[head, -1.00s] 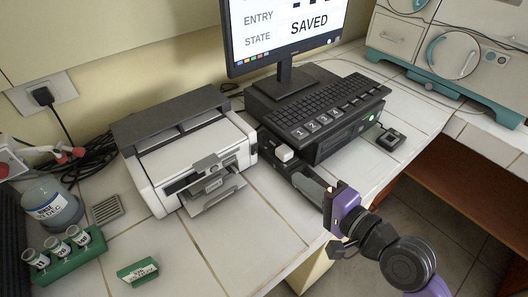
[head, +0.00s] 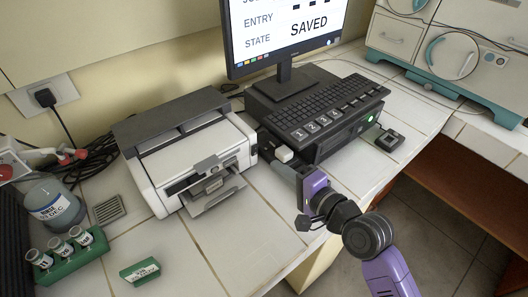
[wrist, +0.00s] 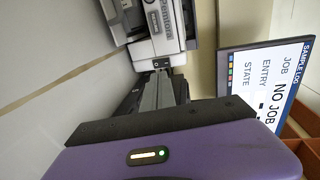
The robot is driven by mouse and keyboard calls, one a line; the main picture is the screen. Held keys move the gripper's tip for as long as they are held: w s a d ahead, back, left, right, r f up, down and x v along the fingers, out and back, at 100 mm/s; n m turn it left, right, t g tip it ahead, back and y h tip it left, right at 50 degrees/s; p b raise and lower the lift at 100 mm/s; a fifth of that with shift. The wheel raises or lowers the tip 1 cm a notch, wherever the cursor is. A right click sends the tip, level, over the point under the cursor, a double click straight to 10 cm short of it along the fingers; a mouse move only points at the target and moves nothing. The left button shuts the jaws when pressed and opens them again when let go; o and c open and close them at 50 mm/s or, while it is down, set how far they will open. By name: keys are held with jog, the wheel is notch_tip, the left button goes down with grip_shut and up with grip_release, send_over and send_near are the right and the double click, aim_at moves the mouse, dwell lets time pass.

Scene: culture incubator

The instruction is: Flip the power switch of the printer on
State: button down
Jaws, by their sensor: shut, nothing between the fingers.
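The white and grey printer (head: 196,155) with a dark top stands on the tiled counter, its front tray (head: 215,192) out. Its front also shows in the wrist view (wrist: 165,25).
A monitor (head: 285,40) and keyboard (head: 330,105) on a black unit (head: 345,133) stand right of the printer. A green tube rack (head: 68,262), a bottle (head: 52,205) and a green box (head: 140,271) are at left. The counter in front of the printer is clear.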

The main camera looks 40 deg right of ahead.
aim_at(256, 148)
jog(key=w+p, duration=0.1)
jog(key=w, duration=0.5)
jog(key=shift+w, duration=0.3)
jog(key=r+p, duration=0.1)
jog(key=p, duration=0.2)
jog(key=shift+w+g, duration=0.3)
jog(key=shift+f, duration=0.45)
